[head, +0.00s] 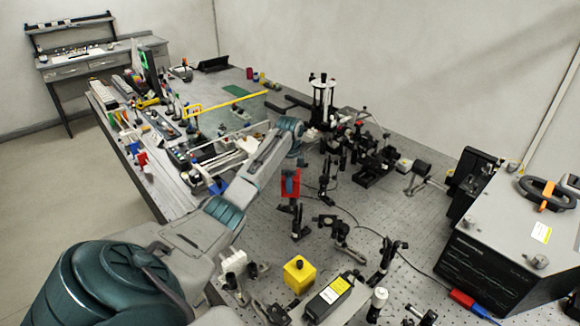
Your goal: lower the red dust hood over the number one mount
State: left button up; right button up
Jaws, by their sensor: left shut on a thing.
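My left arm reaches in from the lower left and bends down over the optical bench. My left gripper (290,178) is shut on the red dust hood (296,187), which is small and partly hidden behind the gripper. The hood appears just above or in front of a black post mount (298,222); I cannot tell whether they touch. Other black post mounts stand close by, one behind to the right (326,182) and one in front to the right (342,234). No number is readable on any mount, so I cannot tell which is number one. My right gripper is not in view.
The perforated bench (390,215) is crowded with black optics behind the hood. A yellow block (300,272) and a yellow-black box (331,296) stand in front. A large dark instrument box (500,250) is at right. Some bare bench lies right of centre.

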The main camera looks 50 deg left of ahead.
pick_arm(q)
jog(key=shift+f+p, duration=0.15)
jog(key=shift+p, duration=0.2)
dwell(0.3)
jog(key=o, duration=1.1)
jog(key=shift+c, duration=0.2)
notch_tip(320, 180, up, 8)
jog(key=b, duration=0.4)
jog(key=shift+r+p, duration=0.85)
jog(key=shift+r, duration=0.65)
